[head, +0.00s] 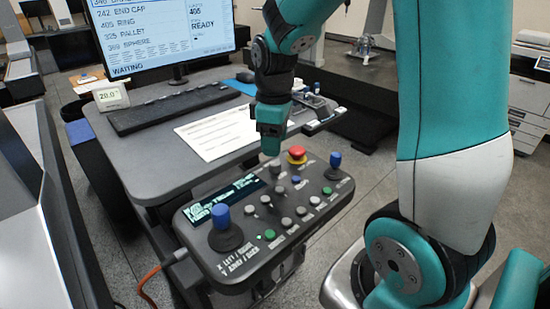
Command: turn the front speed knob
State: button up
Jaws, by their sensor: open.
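The control box (296,240) is a dark grey panel on the front of the desk. It carries two blue-topped joysticks, a red mushroom button (297,154), a small lit display and several small grey, green and blue buttons or knobs. I cannot tell which small control is the front speed knob; the labels are too small to read. My gripper (274,146) points down over the back edge of the box, left of the red button. A small grey control (274,166) shows just below its tips. The gap between its fingers is hard to see, and nothing shows held.
Behind the box, the desk holds a paper sheet (213,130), a keyboard (173,108), a monitor (160,35) and a small temperature display (111,97). An orange cable (150,275) runs from the box's left side. A printer (531,85) stands at the right.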

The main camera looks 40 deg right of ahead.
aim_at(274, 163)
notch_tip(274, 163, down, 6)
jog(key=shift+r, duration=0.1)
jog(key=c, duration=0.9)
jog(key=shift+m+p, duration=0.3)
jog(key=shift+m, duration=0.1)
jog(key=m, duration=0.4)
jog(key=shift+m+p, duration=0.3)
jog(key=m, duration=0.4)
jog(key=shift+m, duration=0.3)
